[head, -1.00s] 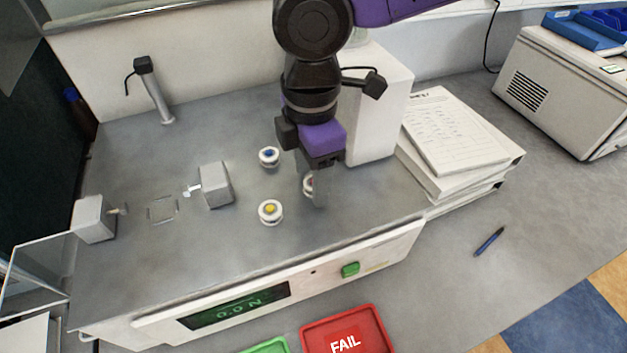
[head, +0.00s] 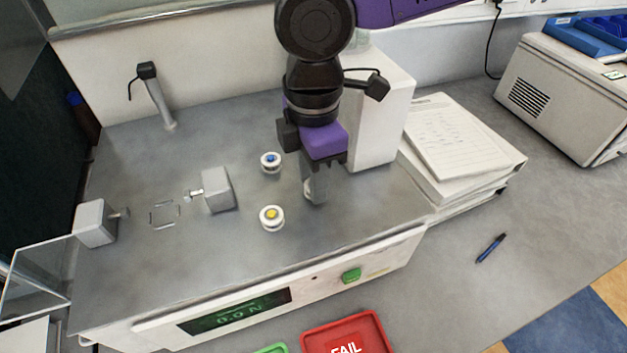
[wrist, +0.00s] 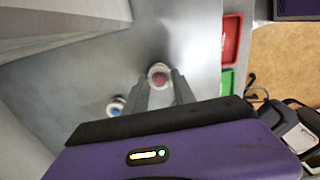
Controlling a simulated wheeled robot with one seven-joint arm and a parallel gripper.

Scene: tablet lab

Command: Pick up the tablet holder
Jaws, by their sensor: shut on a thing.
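Three small round white tablet holders stand on the grey top of the test machine. One holds a blue tablet (head: 270,162), one a yellow tablet (head: 272,217), and one a red-pink tablet (wrist: 159,78). My gripper (head: 315,190) points down at the red-pink holder and is shut on it. In the head view my fingers hide most of that holder; only a white edge (head: 307,189) shows. In the wrist view it sits between my fingertips (wrist: 163,82), and the blue holder (wrist: 116,106) is to the left. I cannot tell any gap beneath the held holder.
Two grey blocks with metal plungers (head: 217,190) (head: 95,222) flank a square mark at the left. A white box (head: 380,115) stands close behind my gripper. Papers and binders (head: 460,145) lie to the right. A red FAIL tray (head: 345,330) is in front.

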